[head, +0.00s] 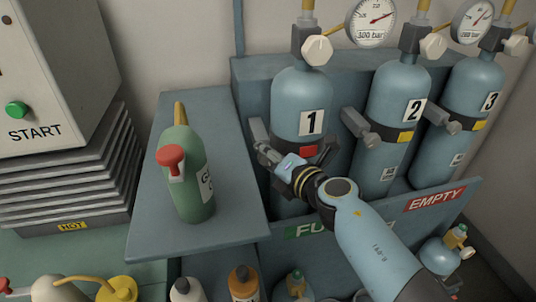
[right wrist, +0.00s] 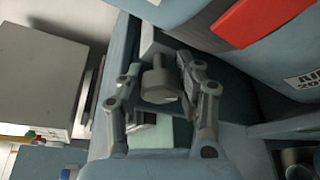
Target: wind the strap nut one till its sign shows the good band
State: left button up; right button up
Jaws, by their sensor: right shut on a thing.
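Cylinder one (head: 301,95) is a blue bottle with a "1" label, held by a dark strap. Its sign (head: 309,151) on the strap shows red; the red sign also fills the top of the right wrist view (right wrist: 265,20). My right gripper (head: 275,152) is at the left side of this strap, shut on strap nut one. In the right wrist view the grey nut (right wrist: 159,82) sits between the two fingers of my right gripper (right wrist: 163,88). In the head view the gripper mostly hides the nut. My left gripper is not in view.
Cylinders two (head: 397,100) and three (head: 470,95) stand to the right with yellow signs. A green bottle (head: 186,175) with a red lever stands on the shelf (head: 235,215) left of my gripper. Gauges (head: 371,20) are above. Small bottles line the front.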

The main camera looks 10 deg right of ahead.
jog(key=shift+f+m+t+y+b, duration=0.2)
jog(key=shift+m+y+b, duration=0.1)
jog(key=shift+m+b, duration=0.5)
jog(key=shift+f+m+t+y+b, duration=0.1)
jog(key=shift+m+t+y+b, duration=0.15)
jog(key=shift+m+b, duration=0.5)
jog(key=shift+m+t+y+b, duration=0.45)
jog(key=shift+m+t+b, duration=0.3)
jog(key=shift+m+b, duration=1)
jog(key=shift+m, duration=0.3)
jog(key=o, duration=0.9)
jog(key=shift+r, duration=0.1)
jog(key=shift+o, duration=0.2)
jog(key=shift+s, duration=0.1)
jog(key=v, duration=1.1)
jog(key=shift+s+d, duration=0.2)
jog(key=shift+s, duration=0.15)
